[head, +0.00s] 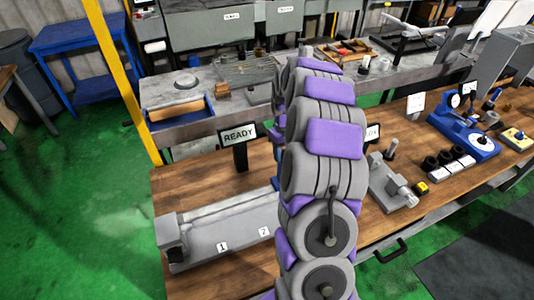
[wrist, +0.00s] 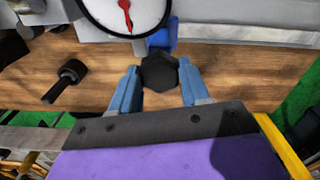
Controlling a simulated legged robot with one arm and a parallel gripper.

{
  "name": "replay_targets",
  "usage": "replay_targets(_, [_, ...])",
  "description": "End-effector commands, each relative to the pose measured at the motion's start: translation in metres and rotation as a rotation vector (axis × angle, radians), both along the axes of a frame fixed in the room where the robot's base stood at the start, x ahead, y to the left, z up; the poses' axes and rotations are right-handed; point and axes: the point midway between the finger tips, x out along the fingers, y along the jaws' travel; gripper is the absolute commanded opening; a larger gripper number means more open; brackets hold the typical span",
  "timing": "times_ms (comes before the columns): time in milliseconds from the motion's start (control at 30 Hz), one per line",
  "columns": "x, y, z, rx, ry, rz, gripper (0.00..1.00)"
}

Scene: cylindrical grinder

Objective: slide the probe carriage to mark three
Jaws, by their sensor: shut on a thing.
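The grey slide bed (head: 215,225) lies on the wooden bench, with white labels 1 (head: 222,246) and 2 (head: 264,231) on its front. Label 3 is not visible; my arm covers the bed's right part. In the wrist view, my gripper (wrist: 159,82) has its two blue fingers on either side of a dark hexagonal knob (wrist: 158,72) and is shut on it. A blue part (wrist: 163,36) sits just behind the knob. A round dial gauge (wrist: 124,14) with a red needle is above it, cut off by the frame. The carriage is hidden in the head view.
Right of my arm are a grey fixture (head: 393,185), a blue gauge stand (head: 465,130) and black rings (head: 447,158). A black-handled part (wrist: 67,82) lies left of the knob in the wrist view.

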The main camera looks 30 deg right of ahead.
Motion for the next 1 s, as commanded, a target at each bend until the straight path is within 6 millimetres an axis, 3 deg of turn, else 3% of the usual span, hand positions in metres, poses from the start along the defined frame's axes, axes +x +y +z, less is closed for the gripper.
replay_targets(200, [-0.0027, -0.0142, 0.0005, -0.001, -0.001, 0.0, 0.0])
replay_targets(567, [-0.0025, -0.0149, 0.0001, -0.001, -0.002, 0.001, 0.0])
replay_targets(600, [-0.0024, -0.0149, 0.0001, -0.001, -0.002, 0.001, 0.49])
replay_targets(833, [-0.0024, -0.0146, 0.0001, -0.001, -0.001, 0.0, 0.71])
replay_targets(1000, [-0.0024, -0.0144, 0.0001, -0.001, -0.001, 0.0, 0.71])
